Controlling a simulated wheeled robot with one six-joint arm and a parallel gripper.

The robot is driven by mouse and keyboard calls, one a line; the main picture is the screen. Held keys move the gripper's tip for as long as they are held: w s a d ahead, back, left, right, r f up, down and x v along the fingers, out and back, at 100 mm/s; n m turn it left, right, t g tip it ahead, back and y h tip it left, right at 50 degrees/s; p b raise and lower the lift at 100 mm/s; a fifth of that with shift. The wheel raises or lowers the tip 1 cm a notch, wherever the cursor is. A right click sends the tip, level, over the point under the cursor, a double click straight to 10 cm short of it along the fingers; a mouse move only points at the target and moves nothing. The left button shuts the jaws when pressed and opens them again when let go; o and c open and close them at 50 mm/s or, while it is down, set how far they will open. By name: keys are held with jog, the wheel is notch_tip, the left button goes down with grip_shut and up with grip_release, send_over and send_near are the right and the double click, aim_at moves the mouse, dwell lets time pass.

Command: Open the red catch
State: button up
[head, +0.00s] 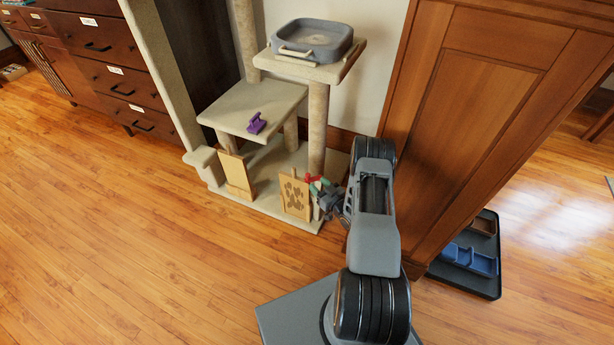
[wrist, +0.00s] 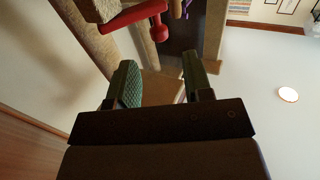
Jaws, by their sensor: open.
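The red catch (head: 312,179) is small in the head view, at the front post of the cat tree, just above the paw-print panel (head: 294,196). In the wrist view the red catch (wrist: 133,16) is a bar with a rounded knob at its end, near the top edge. My gripper (head: 322,188) is close beside the catch in the head view, partly hidden by my arm. In the wrist view my gripper (wrist: 158,64) is open, with nothing between its green-padded fingers. The knob lies beyond the fingertips, apart from them.
A wooden cabinet (head: 480,90) is close at right. The floor at left is clear.

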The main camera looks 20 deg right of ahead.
aim_at(309, 176)
jog(key=shift+b+x, duration=0.7)
jog(key=shift+x, duration=2.85)
grip_shut()
jog(key=shift+h, duration=0.3)
jog(key=shift+w+f+m+h+b, duration=0.1)
jog(key=shift+w+m+h+b, duration=0.2)
jog(key=shift+m+h, duration=0.55)
jog(key=m+h, duration=0.1)
jog(key=h, duration=0.1)
jog(key=w+m+h+b, duration=0.1)
jog(key=m+h, duration=0.1)
jog(key=h, duration=0.1)
jog(key=shift+w+d, duration=0.1)
jog(key=shift+d, duration=0.1)
jog(key=shift+w+d+m+g+h+b, duration=0.25)
jog(key=shift+m+h+b, duration=0.35)
jog(key=shift+h, duration=0.45)
jog(key=shift+w+d+m+g+h+b, duration=0.2)
jog(key=shift+m+h+b, duration=0.2)
jog(key=shift+m+h, duration=0.5)
